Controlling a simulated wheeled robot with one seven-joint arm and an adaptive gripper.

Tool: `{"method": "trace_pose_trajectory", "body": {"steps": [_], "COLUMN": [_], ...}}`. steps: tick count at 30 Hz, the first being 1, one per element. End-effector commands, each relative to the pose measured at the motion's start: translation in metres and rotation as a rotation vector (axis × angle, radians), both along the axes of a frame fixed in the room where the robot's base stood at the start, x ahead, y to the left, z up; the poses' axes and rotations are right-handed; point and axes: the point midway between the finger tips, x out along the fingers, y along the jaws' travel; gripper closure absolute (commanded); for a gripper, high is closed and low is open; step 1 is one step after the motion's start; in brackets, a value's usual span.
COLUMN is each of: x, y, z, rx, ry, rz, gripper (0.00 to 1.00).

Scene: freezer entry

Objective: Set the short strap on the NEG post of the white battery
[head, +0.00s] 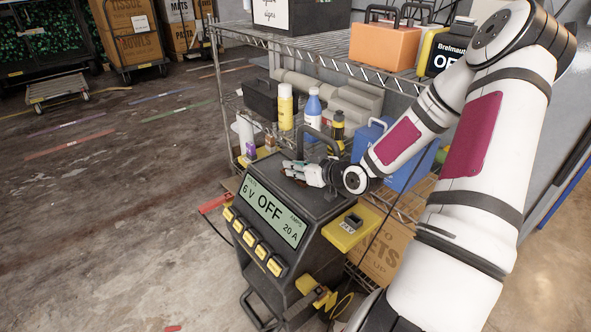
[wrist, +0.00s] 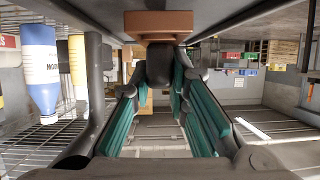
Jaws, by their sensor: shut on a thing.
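My gripper (head: 300,172) is above the top of a black charger, beside its raised handle. In the wrist view its teal-padded fingers (wrist: 162,95) close in on a dark piece with a copper-brown, block-like end (wrist: 158,25). I take this piece to be the short strap; its full shape is hidden between the fingers, and it is too small to make out in the head view. I cannot make out the white battery or its NEG post in either view.
The charger (head: 268,213) reads 6 V, OFF, 20 A. Its yellow side ledge (head: 345,232) carries a small dark block. A wire rack (head: 340,66) behind holds bottles, a blue container (head: 400,160) and an orange box (head: 384,45).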

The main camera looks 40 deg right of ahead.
Motion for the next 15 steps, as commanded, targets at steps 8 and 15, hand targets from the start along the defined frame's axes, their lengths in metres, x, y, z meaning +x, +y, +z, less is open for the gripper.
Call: {"method": "trace_pose_trajectory", "body": {"steps": [8, 15], "x": [-0.022, -0.083], "y": [-0.009, -0.03], "z": [0.027, 0.034], "rx": [0.001, 0.001], "ry": [0.0, 0.001], "rz": [-0.005, -0.005], "gripper": [1.0, 1.0]}}
